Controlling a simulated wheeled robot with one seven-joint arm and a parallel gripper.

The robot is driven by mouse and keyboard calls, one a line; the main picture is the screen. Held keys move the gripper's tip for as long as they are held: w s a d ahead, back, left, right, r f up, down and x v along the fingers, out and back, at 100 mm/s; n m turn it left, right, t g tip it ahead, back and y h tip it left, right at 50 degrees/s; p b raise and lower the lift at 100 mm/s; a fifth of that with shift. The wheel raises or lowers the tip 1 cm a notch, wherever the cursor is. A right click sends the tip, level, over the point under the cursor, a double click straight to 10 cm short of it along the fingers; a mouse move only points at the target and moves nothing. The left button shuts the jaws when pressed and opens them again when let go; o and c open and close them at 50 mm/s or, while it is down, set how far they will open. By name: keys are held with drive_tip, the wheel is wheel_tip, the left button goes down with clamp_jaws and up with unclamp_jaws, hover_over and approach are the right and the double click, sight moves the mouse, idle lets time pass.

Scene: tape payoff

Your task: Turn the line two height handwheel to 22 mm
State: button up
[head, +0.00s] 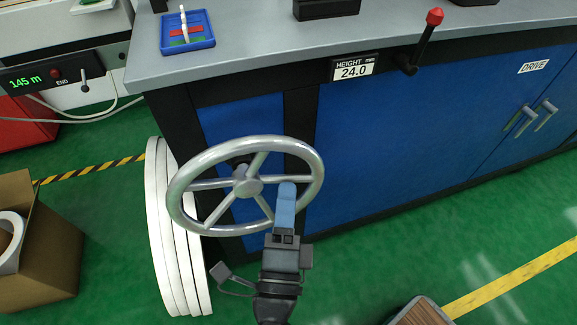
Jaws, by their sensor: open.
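A silver spoked handwheel (247,187) stands out from the front of a blue and black cabinet. A height readout (353,68) above it, at the cabinet's top edge, shows 24.0 mm. No line number is legible on it. My gripper (287,192) reaches up from below, its blue finger overlapping the lower right part of the wheel's rim. The jaws are open, seen nearly edge-on, so one finger hides the other. I cannot tell whether the rim lies between the fingers or whether they touch it.
A lever with a red knob (433,17) sticks out right of the readout. Large white rings (165,235) lean left of the wheel. A cardboard box (45,255) stands at far left. A blue tray (187,32) lies on the top. Green floor is open at right.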

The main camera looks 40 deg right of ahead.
drive_tip(key=x, duration=0.6)
drive_tip(key=shift+w+d+b, duration=0.2)
drive_tip(key=shift+w+b, duration=0.05)
drive_tip(key=shift+b, duration=0.05)
drive_tip(key=shift+r, duration=0.1)
drive_tip(key=shift+c, duration=0.2)
clamp_jaws()
